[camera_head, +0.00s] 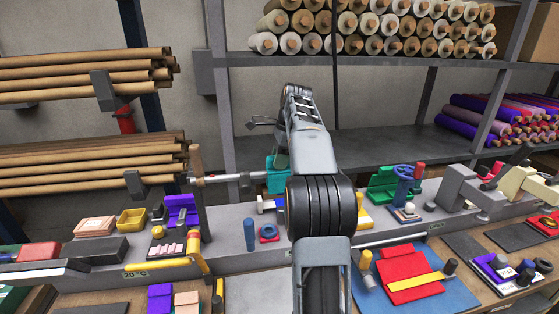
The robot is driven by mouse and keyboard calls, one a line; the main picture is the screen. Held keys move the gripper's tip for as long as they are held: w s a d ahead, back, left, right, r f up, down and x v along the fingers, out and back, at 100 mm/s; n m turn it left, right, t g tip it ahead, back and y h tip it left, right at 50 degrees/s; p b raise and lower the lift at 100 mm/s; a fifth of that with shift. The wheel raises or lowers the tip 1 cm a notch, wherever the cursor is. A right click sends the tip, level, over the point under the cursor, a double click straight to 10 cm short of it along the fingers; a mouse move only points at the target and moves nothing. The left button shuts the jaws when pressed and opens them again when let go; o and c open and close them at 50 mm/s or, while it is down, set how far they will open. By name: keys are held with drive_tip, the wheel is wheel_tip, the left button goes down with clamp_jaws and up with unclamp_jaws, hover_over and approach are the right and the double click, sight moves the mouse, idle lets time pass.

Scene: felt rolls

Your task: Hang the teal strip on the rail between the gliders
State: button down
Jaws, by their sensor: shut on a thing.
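The teal strip (277,178) shows as a small teal patch just left of my arm, near the middle of the picture. My gripper (280,160) is mostly hidden behind my own arm; the small part that shows is right above the teal strip and is shut on it. A silver rail (235,178) runs level from a wooden-handled post on the left to the strip, where strip and arm cover it. I cannot tell whether the strip touches the rail. A pale and red fitting (198,181) sits at the rail's left end; other gliders are not clearly seen.
A grey ledge (225,240) below carries a blue cylinder (250,235), a blue ring (269,233) and a purple block (184,209). Right of my arm stand a green block (383,184) and a blue handwheel (404,173). Shelves of rolls (375,45) stand behind.

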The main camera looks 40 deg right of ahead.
drive_tip(key=c, duration=0.8)
unclamp_jaws()
drive_tip(key=shift+r, duration=0.15)
